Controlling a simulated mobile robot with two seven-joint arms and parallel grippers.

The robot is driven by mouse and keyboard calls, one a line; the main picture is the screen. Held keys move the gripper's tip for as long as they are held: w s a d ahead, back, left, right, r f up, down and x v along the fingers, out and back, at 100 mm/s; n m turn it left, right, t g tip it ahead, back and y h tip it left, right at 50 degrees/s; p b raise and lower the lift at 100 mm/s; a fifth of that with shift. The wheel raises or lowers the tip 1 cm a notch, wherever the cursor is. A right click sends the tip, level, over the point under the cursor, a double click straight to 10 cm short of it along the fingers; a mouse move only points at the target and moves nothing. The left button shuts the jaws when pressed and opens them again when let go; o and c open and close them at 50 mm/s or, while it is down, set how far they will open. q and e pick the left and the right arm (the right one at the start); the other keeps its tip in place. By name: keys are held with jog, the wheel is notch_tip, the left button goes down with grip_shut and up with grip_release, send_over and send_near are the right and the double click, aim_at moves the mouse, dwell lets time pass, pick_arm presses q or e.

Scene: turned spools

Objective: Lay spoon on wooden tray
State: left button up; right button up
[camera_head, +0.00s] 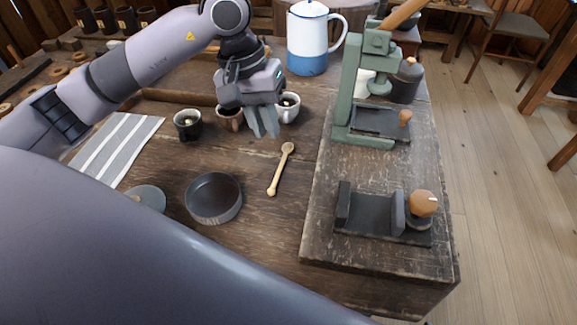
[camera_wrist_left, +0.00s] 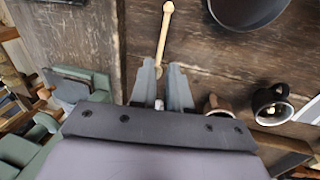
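A light wooden spoon (camera_head: 279,172) lies on the dark plank table (camera_head: 265,215), its round bowl end toward the back. My left gripper (camera_head: 264,128) hangs above the table, just behind and left of the spoon's bowl end. In the left wrist view the gripper (camera_wrist_left: 162,66) has a gap between its fingers and holds nothing. The spoon (camera_wrist_left: 164,30) shows beyond the fingertips there. A wooden strip (camera_head: 178,97) behind the cups may be the wooden tray's rim, but I cannot tell; most of it is hidden. My right gripper is not in view.
A dark round dish (camera_head: 214,197) is left of the spoon. Cups, including a white one (camera_head: 289,108), stand near the gripper. A green press (camera_head: 352,100) and a small vise (camera_head: 385,215) stand on a raised board at right. A striped cloth (camera_head: 118,145) lies left.

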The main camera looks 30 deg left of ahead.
aim_at(279, 168)
pick_arm(q)
jog(key=b+x, duration=0.1)
jog(key=x, duration=0.2)
jog(key=shift+s+a+f+b, duration=0.15)
jog(key=shift+a+b, duration=0.1)
jog(key=shift+b, duration=0.15)
jog(key=x, duration=0.6)
jog(key=shift+w+d+f, duration=0.15)
jog(key=shift+w+f, duration=0.15)
jog(key=shift+f, duration=0.05)
grip_shut()
